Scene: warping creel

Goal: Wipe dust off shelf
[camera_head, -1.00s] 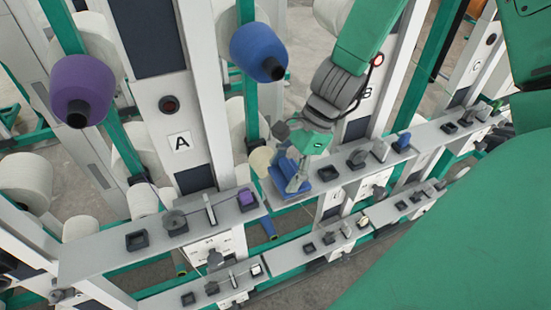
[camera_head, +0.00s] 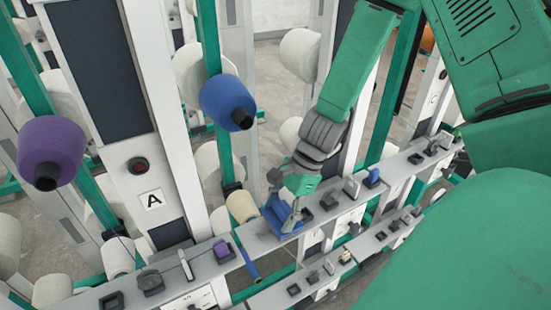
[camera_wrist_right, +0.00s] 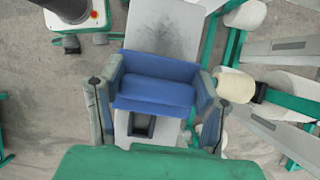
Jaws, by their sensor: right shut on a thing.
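My right gripper (camera_head: 284,212) is shut on a blue wiping block (camera_head: 286,228), low over the left end of the grey shelf (camera_head: 257,246). In the right wrist view the block (camera_wrist_right: 155,90) spans between the two fingers of the gripper (camera_wrist_right: 154,92). The shelf (camera_wrist_right: 170,18) runs beneath it, with a faint dark smudge just beyond the block. The block looks down at the shelf surface, but I cannot tell whether it touches. My left gripper is not in view.
A black square holder (camera_head: 306,215) stands on the shelf just right of the block, with more fittings beyond. A cream bobbin (camera_head: 242,207), blue bobbin (camera_head: 228,102) and purple bobbin (camera_head: 51,151) jut from the creel. A lower shelf (camera_head: 272,301) runs below.

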